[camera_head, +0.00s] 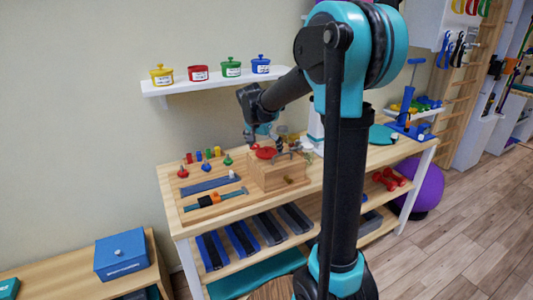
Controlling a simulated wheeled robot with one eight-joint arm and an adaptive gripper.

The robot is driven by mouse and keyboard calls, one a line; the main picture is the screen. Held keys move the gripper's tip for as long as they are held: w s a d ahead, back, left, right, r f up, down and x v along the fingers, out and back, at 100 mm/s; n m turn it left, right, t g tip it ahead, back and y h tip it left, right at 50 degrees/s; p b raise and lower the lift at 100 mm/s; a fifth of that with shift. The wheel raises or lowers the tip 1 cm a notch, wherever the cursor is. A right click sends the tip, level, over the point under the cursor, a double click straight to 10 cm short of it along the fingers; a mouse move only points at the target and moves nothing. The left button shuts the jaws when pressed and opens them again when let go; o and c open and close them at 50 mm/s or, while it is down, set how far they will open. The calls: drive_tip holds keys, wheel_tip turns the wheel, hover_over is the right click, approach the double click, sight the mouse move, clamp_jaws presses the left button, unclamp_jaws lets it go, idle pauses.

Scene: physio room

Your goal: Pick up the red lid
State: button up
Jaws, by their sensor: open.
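The red lid (266,154) lies on top of a wooden box (282,174) on the upper board of the workbench. It looks flat and round. My gripper (262,138) hangs above and just behind the lid, with its jaws open. It is small in this view, and I cannot tell whether a fingertip touches the lid. A red pot (198,74) on the wall shelf shows no lid.
Yellow (162,77), green (231,70) and blue (260,67) lidded pots stand on the wall shelf (212,83). Red dumbbells (389,179) lie at right.

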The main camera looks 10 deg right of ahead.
drive_tip(key=shift+c, duration=0.5)
drive_tip(key=c, duration=0.9)
drive_tip(key=shift+c, duration=0.5)
